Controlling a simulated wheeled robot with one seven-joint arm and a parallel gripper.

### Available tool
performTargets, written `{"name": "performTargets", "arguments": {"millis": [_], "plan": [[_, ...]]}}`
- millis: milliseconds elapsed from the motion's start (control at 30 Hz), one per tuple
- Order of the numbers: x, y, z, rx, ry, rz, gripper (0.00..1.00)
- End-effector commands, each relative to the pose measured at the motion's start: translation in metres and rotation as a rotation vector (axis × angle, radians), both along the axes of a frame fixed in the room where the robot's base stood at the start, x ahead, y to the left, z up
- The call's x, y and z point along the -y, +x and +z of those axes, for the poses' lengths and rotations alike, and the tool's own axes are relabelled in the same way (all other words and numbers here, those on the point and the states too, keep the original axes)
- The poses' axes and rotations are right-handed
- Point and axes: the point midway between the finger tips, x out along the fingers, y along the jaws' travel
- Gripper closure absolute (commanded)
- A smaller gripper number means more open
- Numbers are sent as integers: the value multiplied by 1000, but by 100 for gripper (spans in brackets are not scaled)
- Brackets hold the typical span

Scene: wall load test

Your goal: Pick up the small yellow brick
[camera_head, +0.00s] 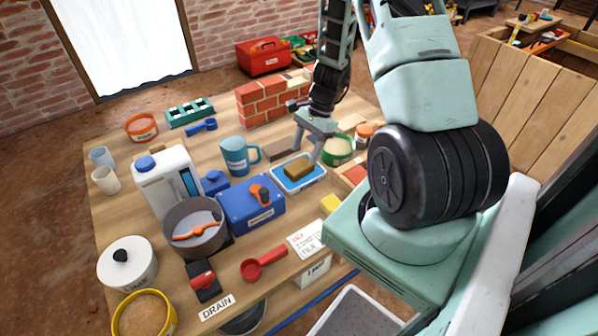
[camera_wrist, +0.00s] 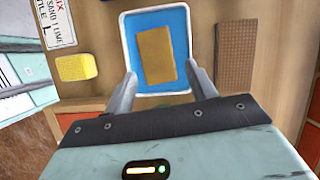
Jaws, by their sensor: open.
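An ochre-yellow block (camera_head: 298,170) lies flat in a white-rimmed blue tray (camera_head: 279,180) on the workbench. The block (camera_wrist: 158,55) and tray (camera_wrist: 128,26) also show in the wrist view. A brighter yellow, speckled block (camera_head: 330,203) lies outside the tray; it is at the left in the wrist view (camera_wrist: 76,67). I cannot tell for sure which is the small yellow brick. My gripper (camera_head: 305,157) points down over the tray, open and empty. In the wrist view its fingertips (camera_wrist: 161,76) are spread to either side of the ochre block's near end; the height gap is unclear.
A blue mug (camera_head: 236,157) and blue box (camera_head: 251,207) stand left of the tray. Red bricks (camera_head: 262,102) are stacked behind, and a green tub (camera_head: 338,150) stands to the right. A printed card (camera_head: 305,239) lies near the bench's front edge. The bench is crowded.

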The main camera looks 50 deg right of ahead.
Motion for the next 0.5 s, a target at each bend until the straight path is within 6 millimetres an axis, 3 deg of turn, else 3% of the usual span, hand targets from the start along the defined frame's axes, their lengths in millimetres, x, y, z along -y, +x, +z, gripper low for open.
{"name": "performTargets", "arguments": {"millis": [500], "plan": [[-28,1,-47,0,1,-2,44]]}}
